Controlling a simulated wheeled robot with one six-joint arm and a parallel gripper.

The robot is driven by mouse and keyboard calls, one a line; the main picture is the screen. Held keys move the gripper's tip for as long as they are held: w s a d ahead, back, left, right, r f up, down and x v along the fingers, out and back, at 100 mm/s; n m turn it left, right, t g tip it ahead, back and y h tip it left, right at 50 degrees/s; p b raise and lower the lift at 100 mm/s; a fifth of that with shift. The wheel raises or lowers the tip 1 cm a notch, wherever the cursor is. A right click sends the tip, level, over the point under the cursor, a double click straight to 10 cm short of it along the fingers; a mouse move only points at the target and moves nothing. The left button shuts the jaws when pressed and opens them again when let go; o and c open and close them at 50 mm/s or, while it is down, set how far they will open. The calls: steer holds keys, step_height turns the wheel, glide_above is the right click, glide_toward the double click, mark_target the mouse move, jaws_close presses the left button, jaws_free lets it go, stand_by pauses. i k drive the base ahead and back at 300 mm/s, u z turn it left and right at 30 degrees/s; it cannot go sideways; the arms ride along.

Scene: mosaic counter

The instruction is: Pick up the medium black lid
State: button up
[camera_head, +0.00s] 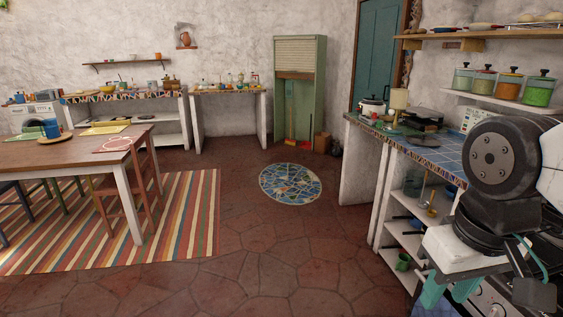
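A flat, dark round piece that looks like a black lid (424,140) lies on the blue-tiled mosaic counter (447,158) at the right. It is small in view, and I cannot be sure of its size class. Jars with black knobbed lids (489,68) stand on the shelf above. My gripper (452,290) hangs low at the right, in front of the stove and well nearer to me than the dark piece. Its teal fingers look apart, with nothing seen between them. Part of the counter is hidden behind my arm.
A white pot (372,106), a lamp (398,99) and dark cookware (423,116) stand farther back on the counter. Open shelves with a green mug (403,262) are below. A wooden table (75,149) stands at the left. The floor (290,245) between is clear.

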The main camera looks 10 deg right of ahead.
mark_target(423, 140)
steer(key=u, duration=0.05)
steer(key=i, duration=1.95)
steer(key=z, duration=0.5)
steer(key=i, duration=1.95)
steer(key=z, duration=0.7)
steer(key=i, duration=0.45)
steer(key=z, duration=0.05)
